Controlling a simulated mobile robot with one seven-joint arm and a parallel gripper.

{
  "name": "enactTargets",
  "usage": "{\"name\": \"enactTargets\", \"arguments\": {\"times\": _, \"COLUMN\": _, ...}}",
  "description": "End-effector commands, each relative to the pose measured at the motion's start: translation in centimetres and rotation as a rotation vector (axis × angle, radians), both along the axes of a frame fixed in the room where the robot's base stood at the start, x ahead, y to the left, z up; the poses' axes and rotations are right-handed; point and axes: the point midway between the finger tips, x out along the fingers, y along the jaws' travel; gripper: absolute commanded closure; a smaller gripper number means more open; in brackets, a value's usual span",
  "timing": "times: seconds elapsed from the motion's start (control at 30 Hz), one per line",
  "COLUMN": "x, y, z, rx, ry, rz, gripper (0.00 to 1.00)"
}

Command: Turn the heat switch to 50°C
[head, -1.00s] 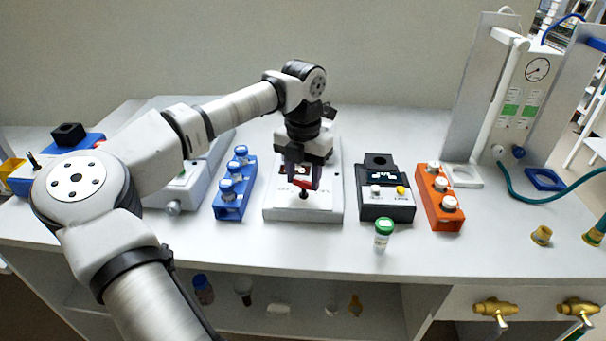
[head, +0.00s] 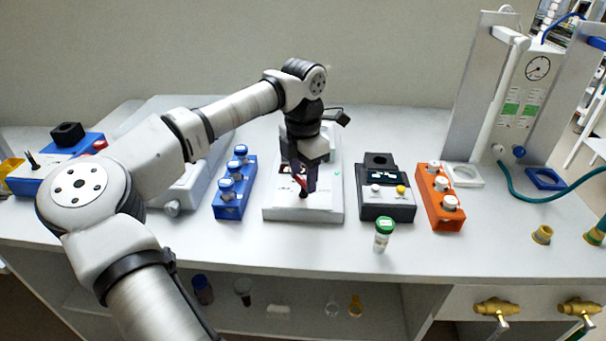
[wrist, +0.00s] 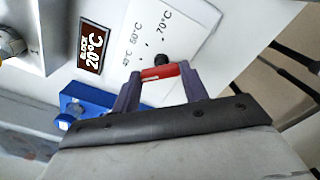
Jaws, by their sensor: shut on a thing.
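The heat switch has a red handle (wrist: 160,71) with a dark end, on the white unit (head: 325,212) in the middle of the bench. My gripper (head: 304,188) is over the unit's front, pointing down, and is shut on the red handle. In the wrist view the two purple fingers of my gripper (wrist: 160,88) stand on either side of the handle. The handle's exact pointing is partly hidden. A dark display (wrist: 93,46) reads BLOCK 20°C.
A blue rack (head: 232,200) with vials stands left of the unit. A black device (head: 386,212) and an orange rack (head: 446,218) stand to the right. A green-capped vial (head: 383,240) stands near the front edge. Bench in front of the unit is clear.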

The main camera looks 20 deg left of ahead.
Motion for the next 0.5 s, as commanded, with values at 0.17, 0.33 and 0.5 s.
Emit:
{"name": "enactTargets", "arguments": {"times": 0.17, "x": 0.05, "y": -0.03, "z": 0.02, "rx": -0.001, "ry": -0.001, "rz": -0.125, "gripper": 0.79}}
{"name": "enactTargets", "arguments": {"times": 0.33, "x": 0.07, "y": -0.05, "z": 0.04, "rx": 0.000, "ry": -0.001, "rz": -0.214, "gripper": 0.79}}
{"name": "enactTargets", "arguments": {"times": 0.5, "x": 0.08, "y": -0.06, "z": 0.07, "rx": -0.001, "ry": -0.002, "rz": -0.268, "gripper": 0.79}}
